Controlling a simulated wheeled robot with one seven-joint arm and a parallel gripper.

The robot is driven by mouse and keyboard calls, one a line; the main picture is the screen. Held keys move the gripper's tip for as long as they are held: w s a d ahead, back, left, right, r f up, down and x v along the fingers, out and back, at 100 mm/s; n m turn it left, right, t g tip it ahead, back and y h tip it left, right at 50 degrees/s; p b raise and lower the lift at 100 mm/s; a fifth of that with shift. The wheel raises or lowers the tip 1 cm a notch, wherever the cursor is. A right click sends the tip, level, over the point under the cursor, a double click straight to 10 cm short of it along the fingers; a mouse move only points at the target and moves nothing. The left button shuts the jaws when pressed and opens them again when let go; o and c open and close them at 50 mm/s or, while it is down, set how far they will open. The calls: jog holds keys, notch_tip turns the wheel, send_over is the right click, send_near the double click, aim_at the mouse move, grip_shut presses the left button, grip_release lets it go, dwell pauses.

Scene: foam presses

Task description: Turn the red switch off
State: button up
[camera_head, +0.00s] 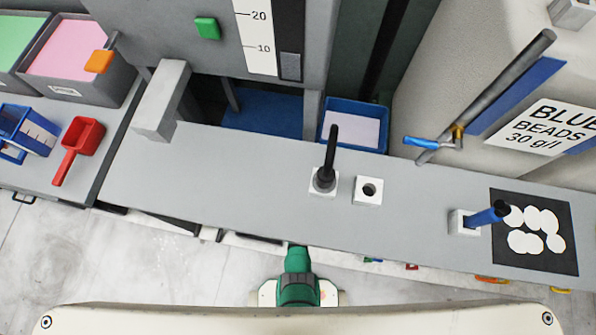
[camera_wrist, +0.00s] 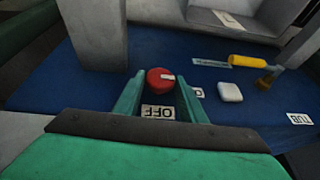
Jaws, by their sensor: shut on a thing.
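The red switch (camera_wrist: 158,82) is a round red knob on a blue panel in the wrist view, with a white mark on its right side. My gripper (camera_wrist: 160,76) has its green fingers on either side of the knob and is shut on it. A white label reading OFF (camera_wrist: 158,112), upside down in this view, lies just below the knob between the fingers. In the head view the switch and my fingertips are hidden; only a green part of my arm shows at the bottom.
In the wrist view, a white button (camera_wrist: 230,92) and a yellow-handled lever (camera_wrist: 250,61) sit to the right; a grey post (camera_wrist: 92,35) stands at the left. In the head view, a grey bench (camera_head: 240,185) holds a black lever (camera_head: 330,155) and a blue-handled lever (camera_head: 487,216).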

jog(key=shift+w+d+m+t+y, duration=0.1)
jog(key=shift+d+m+t+y, duration=0.1)
jog(key=shift+y, duration=0.45)
jog(key=shift+d+m+t+y, duration=0.1)
jog(key=shift+d+y, duration=0.05)
jog(key=shift+y, duration=0.5)
jog(key=shift+d+y, duration=0.15)
jog(key=shift+y, duration=0.75)
jog(key=shift+f+y, duration=0.1)
jog(key=shift+y, duration=0.2)
jog(key=o, duration=1)
jog(key=shift+m, duration=0.3)
jog(key=shift+s+t, duration=0.2)
jog(key=shift+t, duration=0.1)
jog(key=shift+v, duration=5.35)
